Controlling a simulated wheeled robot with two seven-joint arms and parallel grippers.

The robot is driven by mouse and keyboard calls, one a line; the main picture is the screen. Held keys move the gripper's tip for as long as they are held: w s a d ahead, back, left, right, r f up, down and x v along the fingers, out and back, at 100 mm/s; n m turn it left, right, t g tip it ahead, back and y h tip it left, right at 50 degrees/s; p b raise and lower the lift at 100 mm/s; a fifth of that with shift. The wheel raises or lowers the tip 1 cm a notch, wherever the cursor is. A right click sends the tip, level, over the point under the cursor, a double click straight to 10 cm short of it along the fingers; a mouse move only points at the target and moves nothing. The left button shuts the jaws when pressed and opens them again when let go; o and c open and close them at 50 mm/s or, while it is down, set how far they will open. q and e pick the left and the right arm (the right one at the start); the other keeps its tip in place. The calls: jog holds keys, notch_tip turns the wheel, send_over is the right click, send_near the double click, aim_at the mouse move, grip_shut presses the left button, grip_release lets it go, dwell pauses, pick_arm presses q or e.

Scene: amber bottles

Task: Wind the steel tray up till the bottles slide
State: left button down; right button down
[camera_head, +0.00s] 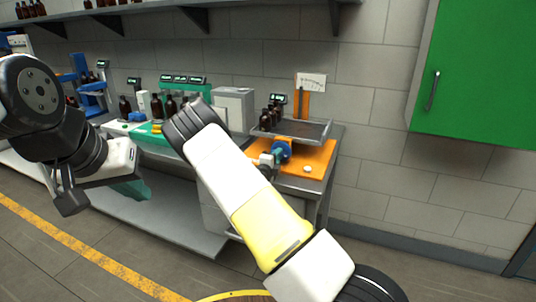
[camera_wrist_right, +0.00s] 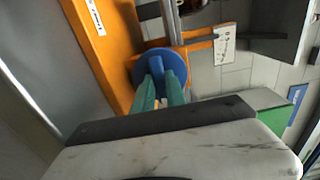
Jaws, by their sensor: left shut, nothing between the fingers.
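The steel tray (camera_head: 312,130) sits above an orange base (camera_head: 312,158) on the bench and looks about level. Several amber bottles (camera_head: 266,122) stand at its left end. A blue knob (camera_head: 283,148) is on the near side of the tray stand; the right wrist view shows it as a blue disc (camera_wrist_right: 150,60) with a raised grip bar. My right gripper (camera_head: 272,158) is at the knob. Its teal fingers (camera_wrist_right: 159,88) lie on both sides of the bar, close against it. My left gripper (camera_head: 133,191) is shut and empty, in front of the bench, far from the tray.
A white round piece (camera_head: 308,169) lies on the orange base. More bottles (camera_head: 170,107) and a green tray stand farther left on the bench. A green cabinet (camera_head: 478,75) hangs on the wall at right. The floor right of the bench is clear.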

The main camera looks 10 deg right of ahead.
dwell(0.4)
jog(key=m, duration=0.4)
jog(key=shift+m, duration=0.3)
jog(key=m, duration=0.4)
jog(key=shift+m, duration=0.3)
jog(key=m, duration=0.5)
jog(key=shift+f+m, duration=0.1)
jog(key=shift+m, duration=2.1)
jog(key=shift+a, duration=0.1)
jog(key=c, duration=1.4)
grip_release()
jog(key=shift+o, duration=0.2)
